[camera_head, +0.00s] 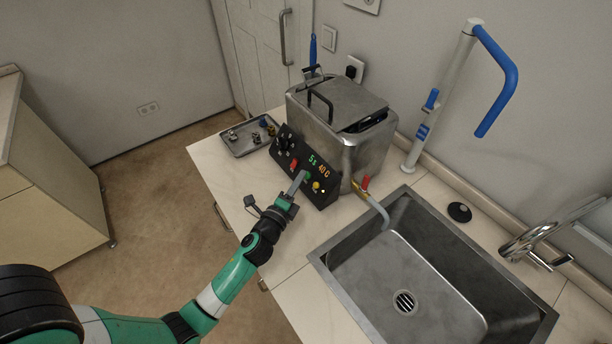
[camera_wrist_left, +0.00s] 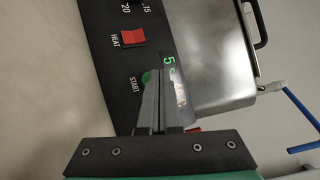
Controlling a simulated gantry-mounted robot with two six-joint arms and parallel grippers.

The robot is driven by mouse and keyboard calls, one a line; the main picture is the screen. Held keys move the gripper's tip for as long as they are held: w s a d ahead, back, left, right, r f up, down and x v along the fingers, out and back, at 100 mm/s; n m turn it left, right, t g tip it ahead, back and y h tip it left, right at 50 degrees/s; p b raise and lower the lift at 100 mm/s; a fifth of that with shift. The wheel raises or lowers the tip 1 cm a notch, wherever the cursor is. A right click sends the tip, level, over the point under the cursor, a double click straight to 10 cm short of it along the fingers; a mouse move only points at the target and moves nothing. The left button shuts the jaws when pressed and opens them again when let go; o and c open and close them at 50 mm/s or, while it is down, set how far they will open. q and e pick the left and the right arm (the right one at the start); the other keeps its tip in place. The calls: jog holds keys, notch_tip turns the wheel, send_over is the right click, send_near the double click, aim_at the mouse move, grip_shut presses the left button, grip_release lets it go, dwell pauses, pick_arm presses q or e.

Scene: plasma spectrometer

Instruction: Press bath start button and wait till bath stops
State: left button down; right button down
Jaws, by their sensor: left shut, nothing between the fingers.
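The steel ultrasonic-style bath (camera_head: 345,115) stands on the counter with its lid on. Its black front panel (camera_head: 323,197) carries a lit display (camera_head: 319,165) that seems to read 5 s and 40 C. The green START button (camera_head: 307,175) is on the panel; in the left wrist view a sliver of the green button (camera_wrist_left: 147,77) shows by the fingertips. My left gripper (camera_head: 298,180) is shut and empty, its tips at the button. Whether they touch or press it, I cannot tell. My right gripper is in neither view.
A red HEAT switch (camera_wrist_left: 132,38) sits beside START, and a yellow knob (camera_head: 317,187) is on the other side. A metal tray (camera_head: 240,150) with small parts lies left of the bath. A drain tap (camera_head: 365,183) leads toward the sink (camera_head: 335,262) at right.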

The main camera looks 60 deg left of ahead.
pick_arm(q)
jog(key=shift+w+f+b, duration=0.3)
jog(key=shift+w+b, duration=0.05)
jog(key=shift+b, duration=0.05)
dwell(0.5)
dwell(0.4)
jog(key=shift+s+r+p, duration=0.45)
jog(key=shift+r+p, duration=0.1)
jog(key=shift+p, duration=0.15)
jog(key=shift+s+d, duration=0.1)
jog(key=shift+s, duration=0.1)
jog(key=s+r+p, duration=0.3)
jog(key=s+p, duration=0.1)
jog(key=shift+d, duration=0.25)
dwell(0.5)
